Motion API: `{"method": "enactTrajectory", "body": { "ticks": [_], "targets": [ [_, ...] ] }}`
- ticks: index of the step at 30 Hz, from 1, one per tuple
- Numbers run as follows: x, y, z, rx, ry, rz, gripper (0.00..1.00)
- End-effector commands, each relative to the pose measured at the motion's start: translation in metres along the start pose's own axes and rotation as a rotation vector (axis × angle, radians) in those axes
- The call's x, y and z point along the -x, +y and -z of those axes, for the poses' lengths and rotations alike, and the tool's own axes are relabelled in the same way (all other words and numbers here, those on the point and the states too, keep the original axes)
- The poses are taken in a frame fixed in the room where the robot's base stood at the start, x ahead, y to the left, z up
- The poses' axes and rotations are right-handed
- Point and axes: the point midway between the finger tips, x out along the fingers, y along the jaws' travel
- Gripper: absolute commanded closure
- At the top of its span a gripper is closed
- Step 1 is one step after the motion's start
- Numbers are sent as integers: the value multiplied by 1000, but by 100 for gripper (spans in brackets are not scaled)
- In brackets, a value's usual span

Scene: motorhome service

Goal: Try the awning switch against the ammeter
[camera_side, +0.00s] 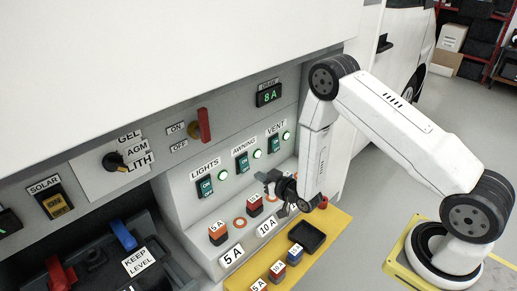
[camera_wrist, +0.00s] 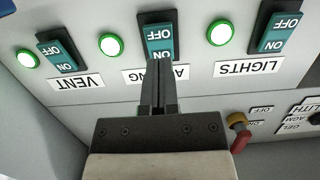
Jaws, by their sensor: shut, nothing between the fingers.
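The awning switch (camera_side: 242,163) is a teal and black rocker in the middle of the panel's row of three. In the wrist view the awning switch (camera_wrist: 160,38) appears upside down, just beyond my fingertips. A lit green lamp (camera_side: 257,154) sits beside it. The ammeter (camera_side: 268,95) above the row reads 8 A. My gripper (camera_side: 265,178) is shut and empty, in front of and below the switch. Its closed fingers (camera_wrist: 158,72) cover part of the AWNING label. I cannot tell whether they touch the switch.
The lights switch (camera_side: 205,187) and vent switch (camera_side: 274,143) flank it, each with a lit green lamp. A red lever (camera_side: 204,125) sits above. Fuses sit on the ledge below, near a 10 A label (camera_side: 266,226). A yellow tray (camera_side: 327,248) holds more fuses.

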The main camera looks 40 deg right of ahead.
Motion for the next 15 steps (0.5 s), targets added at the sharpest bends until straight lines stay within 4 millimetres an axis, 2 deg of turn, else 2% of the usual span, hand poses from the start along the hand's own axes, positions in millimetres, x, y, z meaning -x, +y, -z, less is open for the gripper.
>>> {"method": "enactTrajectory", "body": {
  "ticks": [7,15],
  "targets": [
    [-28,0,0,-1,0,0,100],
    [-44,0,0,-1,0,0,100]
  ]
}}
